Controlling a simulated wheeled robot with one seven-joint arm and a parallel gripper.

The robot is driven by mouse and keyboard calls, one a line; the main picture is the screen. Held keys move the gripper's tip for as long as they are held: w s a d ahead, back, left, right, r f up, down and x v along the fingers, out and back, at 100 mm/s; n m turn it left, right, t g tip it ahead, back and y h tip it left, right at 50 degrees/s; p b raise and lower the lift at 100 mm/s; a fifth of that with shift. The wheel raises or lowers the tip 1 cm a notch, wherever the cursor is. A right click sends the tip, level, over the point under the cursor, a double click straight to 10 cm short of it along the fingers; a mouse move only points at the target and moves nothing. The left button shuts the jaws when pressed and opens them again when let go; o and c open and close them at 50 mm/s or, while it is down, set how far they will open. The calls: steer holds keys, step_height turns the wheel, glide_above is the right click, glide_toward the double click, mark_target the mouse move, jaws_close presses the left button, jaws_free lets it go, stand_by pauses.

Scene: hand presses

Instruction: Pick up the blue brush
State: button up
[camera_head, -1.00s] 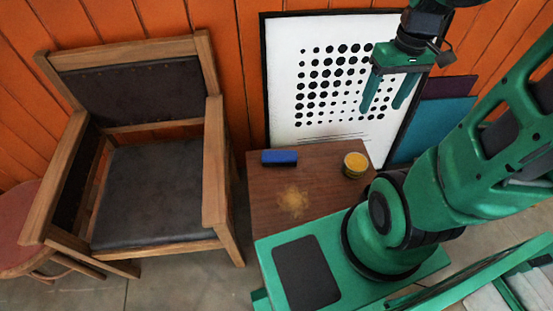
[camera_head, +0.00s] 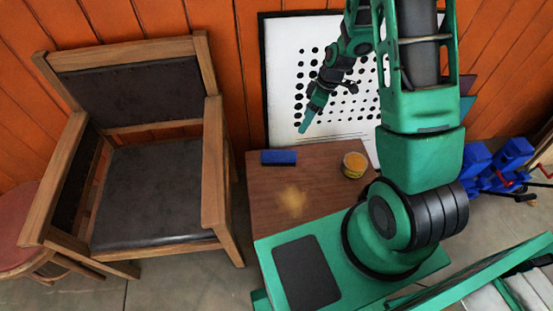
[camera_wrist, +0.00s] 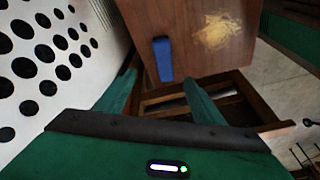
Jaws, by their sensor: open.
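The blue brush (camera_head: 278,157) lies on the brown wooden table top (camera_head: 325,160), near its far left corner. In the wrist view the brush (camera_wrist: 163,60) shows as a blue block near the table's edge, ahead of my fingers. My gripper (camera_head: 304,128) is in front of the dotted poster, above and a little right of the brush in the head view. In the wrist view its two green fingers (camera_wrist: 160,88) are spread apart with nothing between them. The gripper is apart from the brush.
A yellow-topped tin (camera_head: 354,165) stands at the table's right side. A patch of yellowish powder (camera_head: 292,201) lies on the table top. The dotted poster (camera_head: 285,110) stands behind the table. A wooden armchair (camera_head: 150,190) stands left. An open drawer (camera_wrist: 215,105) shows below the table top.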

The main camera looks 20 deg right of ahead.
mark_target(279, 154)
steer(key=a+f+n, duration=0.1)
steer(key=f, duration=0.2)
steer(key=w+a+f+n, duration=0.1)
steer(key=a+f, duration=0.1)
steer(key=f, duration=0.2)
steer(key=w+a+f+n+y, duration=0.1)
steer(key=f, duration=0.3)
steer(key=shift+a, duration=0.35)
steer(key=shift+n, duration=0.3)
steer(key=x, duration=1.1)
steer(key=shift+s+a, duration=0.1)
steer(key=shift+a, duration=0.2)
steer(key=c, duration=1.3)
